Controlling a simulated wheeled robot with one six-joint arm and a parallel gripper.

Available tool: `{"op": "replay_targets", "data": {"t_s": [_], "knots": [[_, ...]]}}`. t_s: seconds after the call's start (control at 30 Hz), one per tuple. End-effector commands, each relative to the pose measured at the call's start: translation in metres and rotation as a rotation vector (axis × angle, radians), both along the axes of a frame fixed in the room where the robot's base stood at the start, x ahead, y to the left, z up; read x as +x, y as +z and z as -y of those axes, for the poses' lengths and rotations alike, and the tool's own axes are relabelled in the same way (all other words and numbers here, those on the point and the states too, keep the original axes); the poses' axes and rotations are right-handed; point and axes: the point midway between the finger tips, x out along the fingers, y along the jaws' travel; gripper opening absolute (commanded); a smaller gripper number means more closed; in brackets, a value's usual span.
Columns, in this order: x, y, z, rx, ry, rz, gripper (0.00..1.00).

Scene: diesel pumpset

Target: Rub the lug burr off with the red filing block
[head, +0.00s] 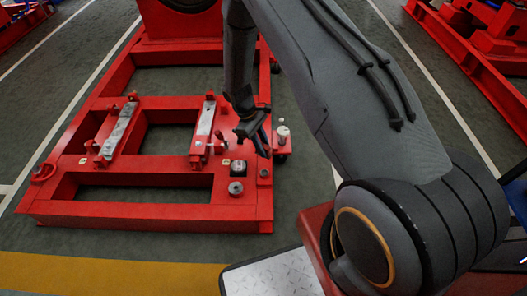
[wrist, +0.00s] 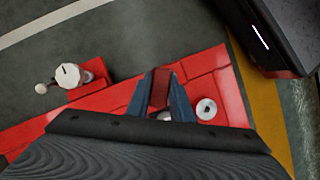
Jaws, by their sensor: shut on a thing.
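My gripper (head: 264,146) hangs over the front right part of the red pumpset frame (head: 150,212). In the wrist view my gripper (wrist: 161,80) is shut on the red filing block (wrist: 160,88), which sits between the two blue-grey fingers. In the head view I cannot make out the block at the fingers. The frame's red rail (wrist: 232,85) lies below the fingers in the wrist view. I cannot pick out the lug or its burr, and cannot tell whether the block touches anything.
A white-capped fitting (head: 283,132) stands right of my gripper; it also shows in the wrist view (wrist: 69,75). A round metal piece (head: 236,188) sits on the frame's front corner. Two mounting rails (head: 118,130) cross the frame.

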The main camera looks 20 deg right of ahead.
Motion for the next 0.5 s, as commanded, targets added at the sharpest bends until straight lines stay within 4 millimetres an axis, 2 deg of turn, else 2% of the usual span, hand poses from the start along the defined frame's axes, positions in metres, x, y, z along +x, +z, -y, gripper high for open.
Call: {"op": "replay_targets", "data": {"t_s": [0.5], "knots": [[0.046,-0.001,0.015,0.001,0.000,0.002,0.00]]}}
